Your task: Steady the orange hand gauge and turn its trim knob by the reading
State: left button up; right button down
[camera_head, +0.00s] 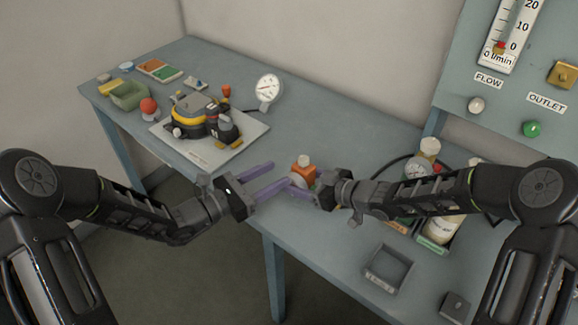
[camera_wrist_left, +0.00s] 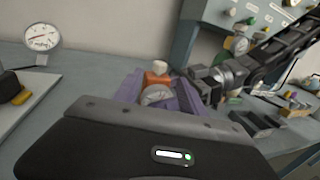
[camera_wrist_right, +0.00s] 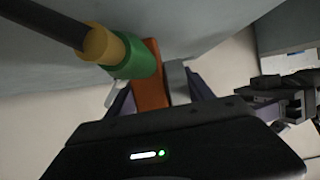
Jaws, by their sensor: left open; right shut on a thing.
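The orange hand gauge (camera_head: 303,169) is held up over the bench's front edge. It has a pale knob (camera_wrist_left: 160,65) on top and a round dial (camera_wrist_left: 157,95) facing my left wrist camera; its reading is too small to tell. My right gripper (camera_head: 302,190) is shut on the gauge's orange body, also seen in the right wrist view (camera_wrist_right: 152,88), with a green collar (camera_wrist_right: 135,60), brass fitting and dark hose beside it. My left gripper (camera_head: 279,174) is open, its purple fingers pointing at the gauge from the left; contact cannot be told.
A white-faced round gauge (camera_head: 268,88) stands behind a board (camera_head: 250,137) carrying a yellow-black device (camera_head: 205,118). A grey tray (camera_head: 388,269) and a bottle (camera_head: 440,228) are to the right. A wall panel (camera_head: 452,78) has a flow scale (camera_head: 510,32). The bench middle is fairly clear.

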jog(key=shift+c, duration=1.5)
grip_release()
jog(key=v, duration=1.2)
jog(key=shift+f, duration=0.15)
